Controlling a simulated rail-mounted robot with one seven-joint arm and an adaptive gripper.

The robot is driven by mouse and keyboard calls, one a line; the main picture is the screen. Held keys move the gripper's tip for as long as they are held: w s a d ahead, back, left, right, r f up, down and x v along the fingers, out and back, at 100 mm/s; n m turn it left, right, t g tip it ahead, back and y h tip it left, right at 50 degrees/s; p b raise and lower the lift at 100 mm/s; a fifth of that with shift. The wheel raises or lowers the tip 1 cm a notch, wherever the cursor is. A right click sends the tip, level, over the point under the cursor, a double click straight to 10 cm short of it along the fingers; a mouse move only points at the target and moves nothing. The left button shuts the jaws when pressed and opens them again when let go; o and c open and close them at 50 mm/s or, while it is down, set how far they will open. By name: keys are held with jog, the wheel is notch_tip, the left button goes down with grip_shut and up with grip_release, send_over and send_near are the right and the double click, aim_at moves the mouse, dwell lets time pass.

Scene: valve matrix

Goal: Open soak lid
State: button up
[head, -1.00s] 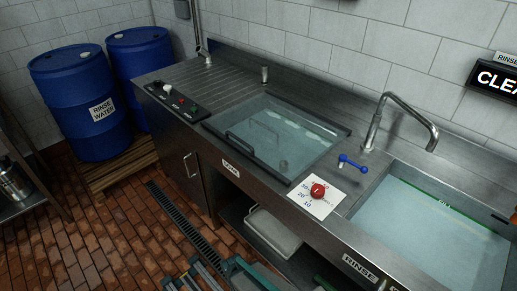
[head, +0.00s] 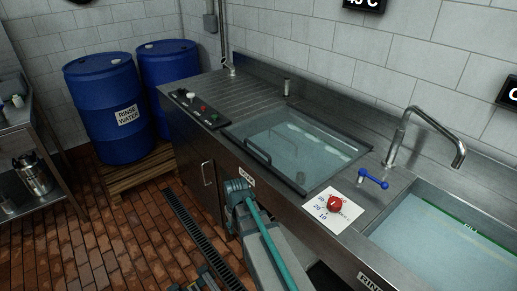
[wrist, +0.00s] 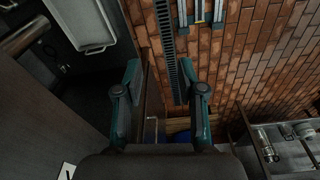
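The soak lid (head: 308,145) is a clear, dark-framed panel lying flat over the soak basin in the counter, closed. Its dark bar handle (head: 257,152) runs along the front left edge. My arm rises from the bottom of the head view to just in front of the counter edge, by the soak label, below the lid handle. In the wrist view my gripper (wrist: 161,68) has its two teal and dark fingers spread wide, with nothing between them. The lid and handle do not show in the wrist view, which faces the floor and cabinet front.
A red knob (head: 334,203) on a white dial plate and a blue-handled valve (head: 373,180) sit right of the lid. A faucet (head: 430,135) stands over the rinse basin (head: 440,240). Blue drums (head: 106,105) stand on a pallet at left. A floor drain (head: 200,230) runs along the cabinet.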

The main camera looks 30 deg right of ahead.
jog(key=w+d+r+t, duration=0.1)
jog(key=w+d+r, duration=0.2)
jog(key=r, duration=0.2)
jog(key=w+d+r+n, duration=0.1)
jog(key=w+d+r, duration=0.15)
jog(key=r, duration=0.25)
jog(key=w+d+r+t, duration=0.1)
jog(key=w+d+r, duration=0.15)
jog(key=r, duration=0.25)
jog(key=n+t+h, duration=0.1)
send_near(258, 148)
jog(key=p+x, duration=0.1)
jog(key=x, duration=0.7)
jog(key=shift+w+p, duration=0.1)
jog(key=shift+p, duration=0.3)
jog(key=shift+d, duration=0.1)
grip_shut()
